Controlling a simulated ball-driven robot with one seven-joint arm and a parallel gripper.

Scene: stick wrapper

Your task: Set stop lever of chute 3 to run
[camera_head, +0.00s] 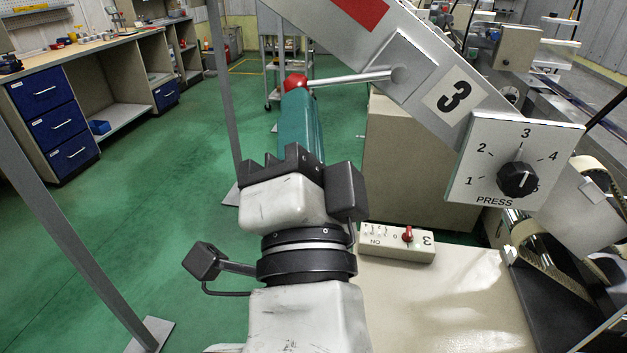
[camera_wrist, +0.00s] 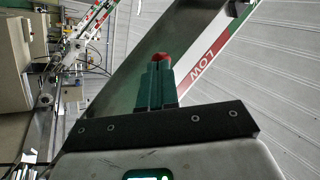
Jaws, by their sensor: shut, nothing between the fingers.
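The stop lever (camera_head: 345,80) is a thin metal rod with a red ball knob (camera_head: 295,82). It runs left, nearly level, from a pivot plate on the sloping grey chute (camera_head: 425,75), which bears a label 3 (camera_head: 453,97). My gripper (camera_head: 297,95) has teal fingers, shut and empty, with their tips right at the red knob. In the wrist view the knob (camera_wrist: 160,57) shows just beyond the fingertips (camera_wrist: 157,72). I cannot tell whether they touch. The rod is not clear in the wrist view.
A PRESS dial panel (camera_head: 480,185) hangs on the chute at right. A small switch box (camera_head: 385,245) with a red knob sits on a beige surface (camera_head: 440,300). A grey post (camera_head: 222,90) stands left of my gripper. Green floor at left is open, before a workbench (camera_head: 90,60).

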